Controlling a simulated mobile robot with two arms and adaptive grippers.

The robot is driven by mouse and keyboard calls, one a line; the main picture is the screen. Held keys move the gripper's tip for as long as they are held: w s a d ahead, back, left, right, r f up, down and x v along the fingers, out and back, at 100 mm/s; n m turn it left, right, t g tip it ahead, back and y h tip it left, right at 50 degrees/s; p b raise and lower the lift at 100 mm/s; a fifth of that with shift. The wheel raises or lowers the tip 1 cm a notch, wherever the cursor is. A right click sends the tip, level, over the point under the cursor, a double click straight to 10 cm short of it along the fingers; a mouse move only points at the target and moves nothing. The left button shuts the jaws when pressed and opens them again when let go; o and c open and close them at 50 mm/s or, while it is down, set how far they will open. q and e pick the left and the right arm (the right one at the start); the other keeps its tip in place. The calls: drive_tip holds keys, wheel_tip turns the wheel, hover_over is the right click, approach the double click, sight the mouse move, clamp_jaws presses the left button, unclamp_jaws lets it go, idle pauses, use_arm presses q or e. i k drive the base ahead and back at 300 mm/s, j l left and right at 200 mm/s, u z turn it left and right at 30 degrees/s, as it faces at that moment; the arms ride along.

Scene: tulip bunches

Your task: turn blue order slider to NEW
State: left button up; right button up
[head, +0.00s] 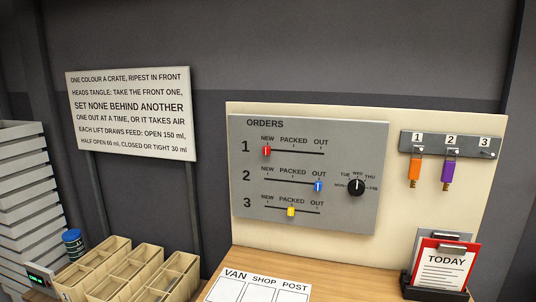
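The grey ORDERS panel (343,217) is mounted on a cream board above the bench. The blue slider (318,187) is in row 2 and stands at the right end of its track, under OUT. The NEW mark of that row is at the left end. The red slider (267,151) in row 1 is at NEW. The yellow slider (291,211) in row 3 is near PACKED. Neither of my grippers shows in the head view.
A black day dial (356,188) sits right of the sliders. Orange (414,170) and purple (448,171) tags hang from a hook rail. A clipboard holder (434,292) stands lower right. Wooden crates (128,272) are lower left, beside a VAN SHOP POST sheet (262,289).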

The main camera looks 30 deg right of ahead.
sight(318, 184)
drive_tip(key=z, duration=1.3)
